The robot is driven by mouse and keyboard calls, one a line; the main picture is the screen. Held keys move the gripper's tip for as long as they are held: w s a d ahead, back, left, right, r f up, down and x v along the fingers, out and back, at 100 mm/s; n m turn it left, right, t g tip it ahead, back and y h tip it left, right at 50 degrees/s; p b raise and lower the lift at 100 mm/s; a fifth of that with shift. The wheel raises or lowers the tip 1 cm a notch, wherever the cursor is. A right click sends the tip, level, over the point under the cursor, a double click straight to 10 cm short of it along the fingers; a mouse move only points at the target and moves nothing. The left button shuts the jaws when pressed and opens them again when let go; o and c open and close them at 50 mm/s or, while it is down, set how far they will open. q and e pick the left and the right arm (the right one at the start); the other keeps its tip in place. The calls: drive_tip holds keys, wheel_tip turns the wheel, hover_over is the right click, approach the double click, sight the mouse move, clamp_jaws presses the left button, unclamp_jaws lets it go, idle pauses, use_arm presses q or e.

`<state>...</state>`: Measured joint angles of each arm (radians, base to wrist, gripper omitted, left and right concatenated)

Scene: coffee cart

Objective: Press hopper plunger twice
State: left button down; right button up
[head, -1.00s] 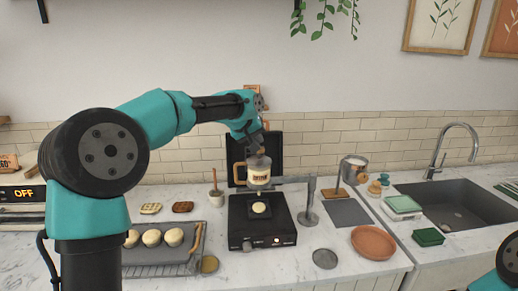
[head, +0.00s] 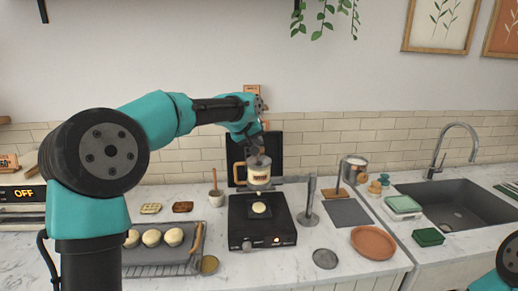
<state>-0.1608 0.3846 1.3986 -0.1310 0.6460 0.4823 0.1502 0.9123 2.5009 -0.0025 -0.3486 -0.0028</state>
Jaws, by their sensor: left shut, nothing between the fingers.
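The hopper (head: 259,171) is a pale cylinder with a dark label and a tan handle on its left side. It is held up over the black hot plate (head: 240,232) by a metal arm from the grey stand (head: 311,205). The plunger is on top of the hopper, mostly hidden by my left gripper. My left gripper (head: 258,152) is shut and empty, pointing down at the hopper's top; whether it touches the plunger is hard to tell. A pale round dollop (head: 260,208) lies on the plate below. My right gripper is out of view.
A tray (head: 150,262) with several dough balls is at the left front. A brown plate (head: 373,242), a grey disc (head: 325,258) and a green sponge (head: 428,237) lie to the right. The sink (head: 450,205) is at the far right.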

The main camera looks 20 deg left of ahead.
use_arm(q)
drive_tip(key=shift+f, duration=0.5)
idle(0.5)
drive_tip(key=shift+r, duration=1.15)
drive_tip(key=shift+r, duration=0.1)
drive_tip(key=shift+r, duration=2.45)
